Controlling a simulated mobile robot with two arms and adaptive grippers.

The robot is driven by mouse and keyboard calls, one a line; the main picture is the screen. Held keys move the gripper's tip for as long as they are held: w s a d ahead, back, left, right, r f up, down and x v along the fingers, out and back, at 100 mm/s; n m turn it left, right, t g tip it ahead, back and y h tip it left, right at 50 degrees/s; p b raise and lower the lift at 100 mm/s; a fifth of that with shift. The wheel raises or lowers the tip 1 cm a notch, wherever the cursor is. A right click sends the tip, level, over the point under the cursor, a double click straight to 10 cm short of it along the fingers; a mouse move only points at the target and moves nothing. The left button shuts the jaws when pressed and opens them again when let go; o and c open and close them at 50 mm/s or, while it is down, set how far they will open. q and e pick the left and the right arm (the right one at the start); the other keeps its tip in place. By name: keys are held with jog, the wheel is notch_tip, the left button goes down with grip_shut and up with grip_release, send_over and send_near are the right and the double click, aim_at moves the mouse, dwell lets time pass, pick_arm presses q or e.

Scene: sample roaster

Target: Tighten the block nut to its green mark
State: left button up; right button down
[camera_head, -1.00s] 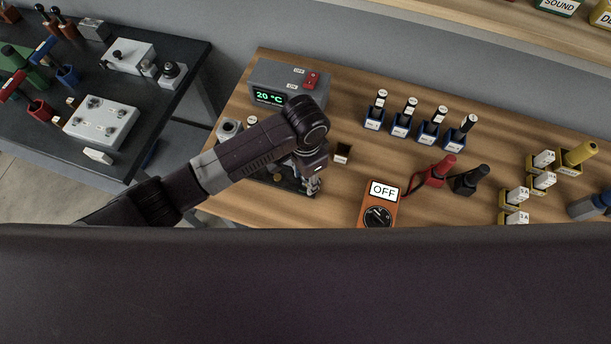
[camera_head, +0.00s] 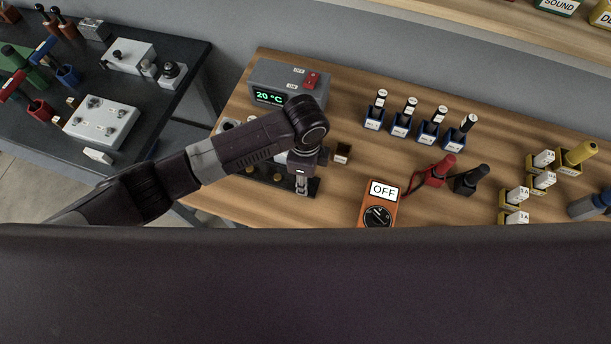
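My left arm reaches in from the left over the wooden bench. My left gripper (camera_head: 301,187) points down at the right end of a dark base plate (camera_head: 314,188) on the bench. Its fingers are small here, and I cannot tell whether they are open or shut. The block nut and its green mark cannot be made out; the arm and gripper cover much of the plate. Small brass-coloured parts (camera_head: 277,177) show on the plate left of the gripper. My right gripper is not in view.
A grey control box (camera_head: 290,84) reading 20 °C stands behind the arm. An orange meter (camera_head: 379,206) reading OFF and red (camera_head: 440,170) and black (camera_head: 470,179) probes lie to the right. Several blue-based holders stand behind. My dark body covers the bottom.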

pick_arm(q)
jog(key=shift+w+r+m, duration=0.1)
jog(key=shift+m, duration=0.3)
jog(key=o, duration=1.2)
jog(key=shift+c, duration=0.2)
notch_tip(320, 180, up, 12)
